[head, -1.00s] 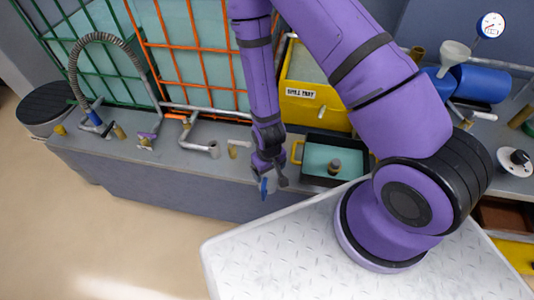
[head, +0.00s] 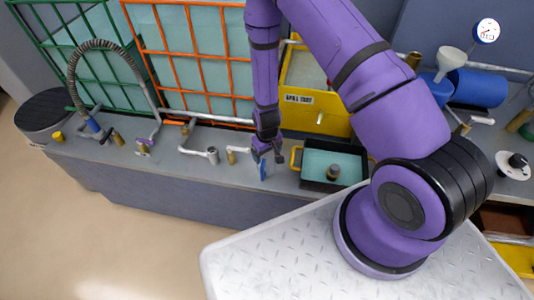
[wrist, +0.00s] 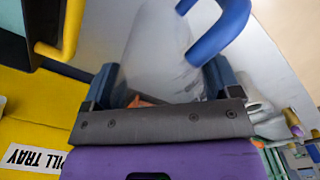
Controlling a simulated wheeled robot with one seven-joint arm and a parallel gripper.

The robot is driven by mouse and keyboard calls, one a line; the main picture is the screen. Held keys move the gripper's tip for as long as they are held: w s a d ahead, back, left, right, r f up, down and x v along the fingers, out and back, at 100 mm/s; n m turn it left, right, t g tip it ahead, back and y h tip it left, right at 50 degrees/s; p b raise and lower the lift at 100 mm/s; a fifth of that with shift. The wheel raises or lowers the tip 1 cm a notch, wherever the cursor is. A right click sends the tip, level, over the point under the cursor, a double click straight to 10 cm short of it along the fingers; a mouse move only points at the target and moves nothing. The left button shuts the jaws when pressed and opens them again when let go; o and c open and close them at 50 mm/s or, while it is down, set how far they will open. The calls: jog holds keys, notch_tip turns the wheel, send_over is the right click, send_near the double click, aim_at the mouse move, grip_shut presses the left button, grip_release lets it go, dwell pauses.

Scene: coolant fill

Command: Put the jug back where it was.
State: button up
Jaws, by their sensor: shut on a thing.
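The jug (wrist: 160,50) is a pale, translucent vessel with a blue handle (wrist: 222,28), seen close up in the wrist view. My gripper (wrist: 160,85) is shut on it, with a dark finger on either side of its body. In the head view my gripper (head: 266,152) hangs near the front edge of the grey bench (head: 225,176), left of the black tray. There only the blue handle (head: 263,171) shows clearly below the fingers. The jug's base and what lies under it cannot be made out.
A black tray of teal liquid (head: 318,158) with a yellow handle stands just right of the gripper. A yellow spill tray (head: 318,122) is behind it. Pipe fittings (head: 205,154) and a curved hose (head: 88,50) stand to the left. A blue drum (head: 478,88) is at the right.

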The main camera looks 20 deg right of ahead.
jog(key=shift+f, duration=0.4)
jog(key=shift+f, duration=0.1)
jog(key=o, duration=1.1)
